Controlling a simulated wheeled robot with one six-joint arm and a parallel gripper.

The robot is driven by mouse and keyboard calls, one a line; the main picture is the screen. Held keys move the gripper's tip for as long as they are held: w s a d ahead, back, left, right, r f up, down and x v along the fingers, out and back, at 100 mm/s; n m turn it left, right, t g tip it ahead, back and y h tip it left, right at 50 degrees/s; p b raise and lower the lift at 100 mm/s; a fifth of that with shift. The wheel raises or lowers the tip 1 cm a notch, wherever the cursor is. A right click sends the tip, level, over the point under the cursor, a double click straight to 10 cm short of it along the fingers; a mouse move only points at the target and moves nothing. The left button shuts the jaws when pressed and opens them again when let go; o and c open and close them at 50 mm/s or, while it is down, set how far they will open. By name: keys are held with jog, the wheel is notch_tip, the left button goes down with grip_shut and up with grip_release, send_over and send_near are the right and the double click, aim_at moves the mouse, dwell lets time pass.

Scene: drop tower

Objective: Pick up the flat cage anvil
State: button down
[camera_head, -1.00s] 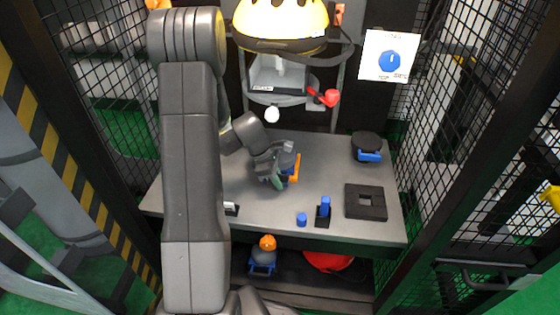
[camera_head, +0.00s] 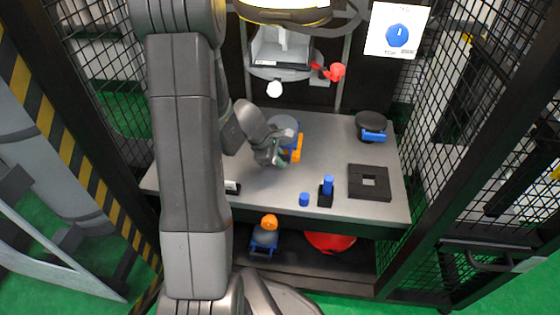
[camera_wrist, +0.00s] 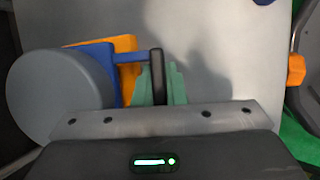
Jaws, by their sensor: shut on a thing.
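The flat cage anvil is a grey round disc (camera_head: 283,124) on a blue carrier. It is on or just above the grey table, by an orange bracket (camera_head: 297,150). In the wrist view the disc (camera_wrist: 55,95) is at left, and a blue bar runs from its blue plate to an upright black grip (camera_wrist: 157,68). My gripper (camera_wrist: 159,84) has its green fingers closed around that grip. In the head view my gripper (camera_head: 272,158) is at the disc's near left side. I cannot tell whether the anvil is clear of its support.
A black disc with a blue handle (camera_head: 370,124) stands at the table's right. A black square plate with a hole (camera_head: 369,183), a blue post (camera_head: 327,189) and a blue cylinder (camera_head: 304,199) are near the front edge. Mesh cage walls flank the table. A red-tipped arm (camera_head: 335,72) hangs above.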

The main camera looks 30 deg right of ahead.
jog(key=r+p, duration=0.1)
jog(key=r, duration=0.1)
jog(key=r+p, duration=0.1)
jog(key=s+a+r+p, duration=0.1)
jog(key=r, duration=0.1)
jog(key=shift+r, duration=0.35)
jog(key=shift+s+a+r, duration=0.25)
jog(key=shift+s, duration=0.05)
jog(key=s+a+r+g+y+p, duration=0.1)
jog(key=s+a+p, duration=0.4)
jog(key=s+a, duration=0.8)
jog(key=shift+s+r+n+g+y, duration=0.35)
jog(key=shift+s+g, duration=0.35)
jog(key=shift+s, duration=0.5)
